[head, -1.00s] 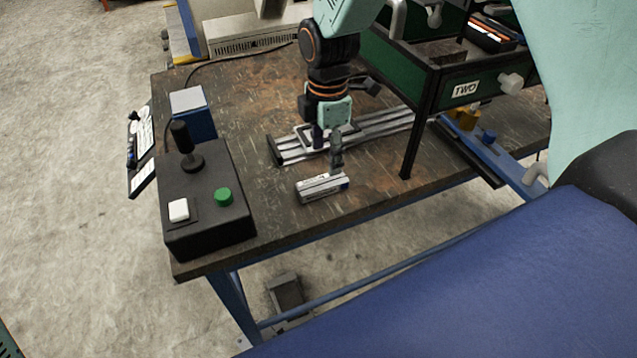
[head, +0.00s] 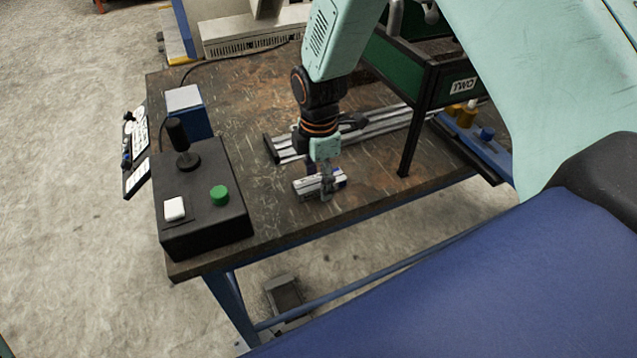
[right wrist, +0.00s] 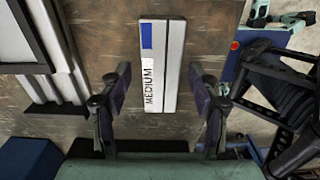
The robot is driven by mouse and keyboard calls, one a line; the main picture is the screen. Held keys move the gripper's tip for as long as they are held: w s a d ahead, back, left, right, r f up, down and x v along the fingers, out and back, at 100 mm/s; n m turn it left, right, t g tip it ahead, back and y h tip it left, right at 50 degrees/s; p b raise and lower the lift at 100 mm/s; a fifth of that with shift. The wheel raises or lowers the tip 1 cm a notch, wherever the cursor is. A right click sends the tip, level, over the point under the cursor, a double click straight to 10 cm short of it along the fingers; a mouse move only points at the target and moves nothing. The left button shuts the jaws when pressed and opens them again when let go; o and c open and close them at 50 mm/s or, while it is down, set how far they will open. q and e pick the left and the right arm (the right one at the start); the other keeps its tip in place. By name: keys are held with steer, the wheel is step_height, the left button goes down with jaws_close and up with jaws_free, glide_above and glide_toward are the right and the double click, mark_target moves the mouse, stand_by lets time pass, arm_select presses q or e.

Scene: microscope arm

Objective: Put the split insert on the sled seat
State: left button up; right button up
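The split insert (head: 308,184) is a light grey block with a lengthwise line; it lies on the table near the front edge. In the right wrist view the insert (right wrist: 162,65) shows a blue patch and a "MEDIUM" label. My right gripper (head: 326,186) is low over the insert, pointing down. In the right wrist view its open fingers (right wrist: 161,88) stand on either side of the insert, with gaps to both. The grey rails (head: 376,125) lie behind the insert; my gripper hides part of them, and I cannot make out the sled seat clearly. My left gripper is not in view.
A black control box (head: 205,215) with a joystick, white button and green button stands at the table's left. A blue box (head: 190,117) is behind it. A green rack (head: 455,85) on black legs stands at right. Bare tabletop (head: 265,185) lies left of the insert.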

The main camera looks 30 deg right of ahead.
steer(key=shift+s+d, duration=0.15)
steer(key=shift+d, duration=0.05)
steer(key=c, duration=0.4)
steer(key=shift+a, duration=0.1)
jaws_close()
steer(key=shift+r, duration=0.1)
